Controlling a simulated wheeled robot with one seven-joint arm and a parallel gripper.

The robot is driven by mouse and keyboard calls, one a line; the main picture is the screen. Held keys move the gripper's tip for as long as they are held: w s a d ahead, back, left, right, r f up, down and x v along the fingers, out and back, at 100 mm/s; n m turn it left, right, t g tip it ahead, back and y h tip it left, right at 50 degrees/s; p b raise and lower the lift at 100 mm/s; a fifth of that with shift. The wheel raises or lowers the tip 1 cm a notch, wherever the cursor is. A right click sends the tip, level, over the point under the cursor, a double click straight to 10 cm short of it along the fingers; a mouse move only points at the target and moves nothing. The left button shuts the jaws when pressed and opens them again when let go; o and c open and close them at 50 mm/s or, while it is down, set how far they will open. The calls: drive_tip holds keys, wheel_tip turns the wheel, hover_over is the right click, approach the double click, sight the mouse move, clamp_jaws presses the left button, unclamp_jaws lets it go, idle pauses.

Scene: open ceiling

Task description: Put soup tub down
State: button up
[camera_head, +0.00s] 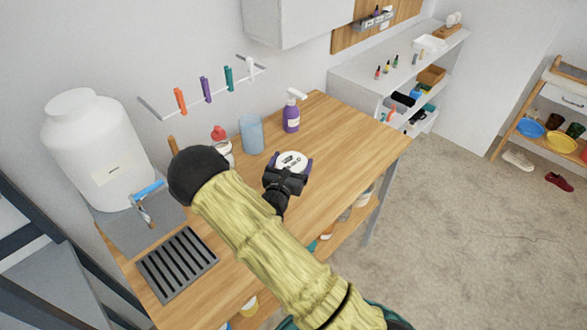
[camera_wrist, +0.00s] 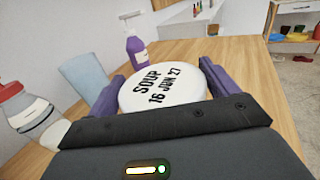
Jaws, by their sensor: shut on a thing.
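The soup tub (camera_wrist: 162,88) has a white round lid printed "SOUP 16 JUN 27" in the wrist view. In the head view the tub (camera_head: 292,160) shows as a white lid over the wooden table (camera_head: 345,150). My gripper (camera_head: 288,172) is shut on the tub, with its purple fingers on either side of it, also seen in the wrist view (camera_wrist: 163,92). The tub's sides and underside are hidden, so I cannot tell whether it touches the table.
A blue cup (camera_head: 251,134), a red-topped bottle (camera_head: 221,145) and a purple spray bottle (camera_head: 291,112) stand behind the tub. A large white water container (camera_head: 97,150) and a black drain grate (camera_head: 177,264) are at the left. The table right of the tub is clear.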

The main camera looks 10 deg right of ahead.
drive_tip(key=shift+f, duration=1.4)
drive_tip(key=shift+f, duration=0.15)
drive_tip(key=o, duration=1.1)
drive_tip(key=b+v, duration=0.2)
drive_tip(key=v, duration=1)
drive_tip(key=shift+b, duration=0.35)
drive_tip(key=shift+d, duration=0.1)
